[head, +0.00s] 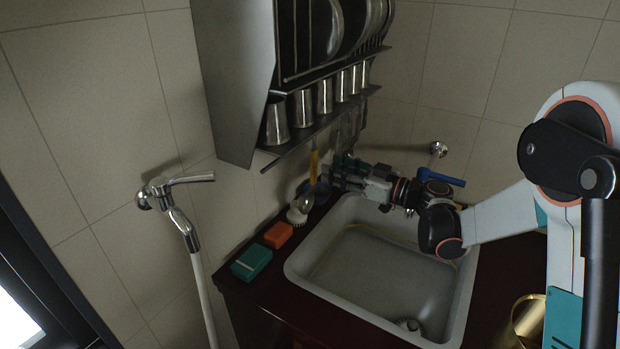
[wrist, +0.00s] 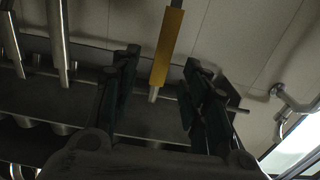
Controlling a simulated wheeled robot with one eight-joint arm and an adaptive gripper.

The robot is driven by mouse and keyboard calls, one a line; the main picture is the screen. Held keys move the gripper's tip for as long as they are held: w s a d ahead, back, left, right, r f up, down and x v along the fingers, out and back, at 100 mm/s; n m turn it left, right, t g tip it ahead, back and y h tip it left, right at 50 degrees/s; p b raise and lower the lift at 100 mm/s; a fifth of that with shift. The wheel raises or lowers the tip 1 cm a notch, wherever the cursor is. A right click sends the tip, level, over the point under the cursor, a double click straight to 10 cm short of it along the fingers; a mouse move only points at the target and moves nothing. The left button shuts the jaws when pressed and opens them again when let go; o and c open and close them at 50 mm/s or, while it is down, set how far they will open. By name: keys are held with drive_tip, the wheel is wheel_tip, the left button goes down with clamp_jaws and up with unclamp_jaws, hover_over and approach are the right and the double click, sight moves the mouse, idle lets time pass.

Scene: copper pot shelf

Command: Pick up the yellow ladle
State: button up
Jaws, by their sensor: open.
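The yellow ladle (head: 313,162) hangs upright against the wall, under the rack of metal cups. In the head view only a short yellow length of its handle shows clearly. My gripper (head: 334,176) is beside it, just to its right. In the wrist view the yellow handle (wrist: 167,48) appears between the two open fingers of my gripper (wrist: 160,72), closer to the left finger. I see no contact between the fingers and the handle. The ladle's bowl is not clearly visible.
A metal rack (head: 320,127) with several cups is just above my gripper. Other metal utensils (wrist: 60,45) hang nearby. Below are a sink (head: 330,318), an orange sponge (head: 278,235), a green box (head: 251,263) and a round brush (head: 298,212). A wall tap (head: 178,200) stands left.

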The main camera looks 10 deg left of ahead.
sight(316, 164)
drive_tip(key=b+x, duration=0.1)
drive_tip(key=x, duration=0.2)
drive_tip(key=b+x, duration=0.1)
drive_tip(key=x, duration=0.2)
drive_tip(key=shift+s+a, duration=0.1)
drive_tip(key=shift+a, duration=0.25)
drive_tip(key=shift+a+b, duration=0.3)
drive_tip(key=shift+r, duration=0.1)
clamp_jaws()
